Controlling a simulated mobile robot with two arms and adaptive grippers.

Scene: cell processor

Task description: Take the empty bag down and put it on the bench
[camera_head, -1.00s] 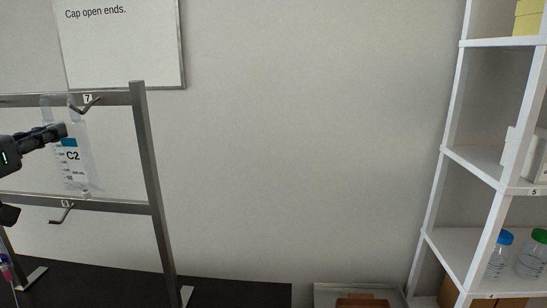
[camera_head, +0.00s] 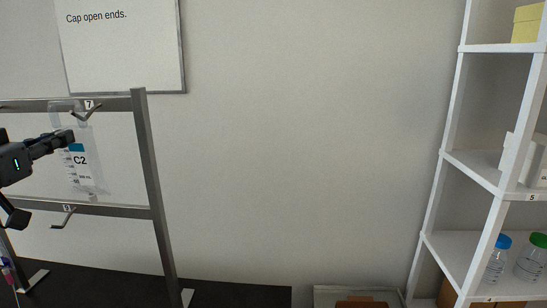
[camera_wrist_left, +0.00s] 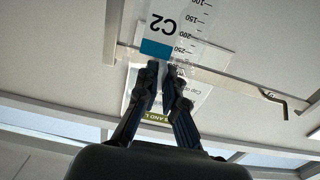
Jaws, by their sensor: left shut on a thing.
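The clear, flat bag (camera_head: 82,180) labelled C2 with a blue band is at the rack in the head view, upright, just below the hook (camera_head: 88,111) marked 7. I cannot tell whether its top still hangs on that hook. My left gripper (camera_head: 68,138) comes in from the left and is shut on the bag's upper part, beside the blue band. The left wrist view shows the bag (camera_wrist_left: 182,28) upside down, with its edge between the fingertips of my left gripper (camera_wrist_left: 165,75). My right gripper is not in view.
The grey metal rack (camera_head: 150,175) has a lower hook (camera_head: 64,218). A whiteboard (camera_head: 120,50) hangs behind. A white shelf unit (camera_head: 432,200) with bottles and boxes stands at right. A brown box (camera_head: 362,303) is at the bottom.

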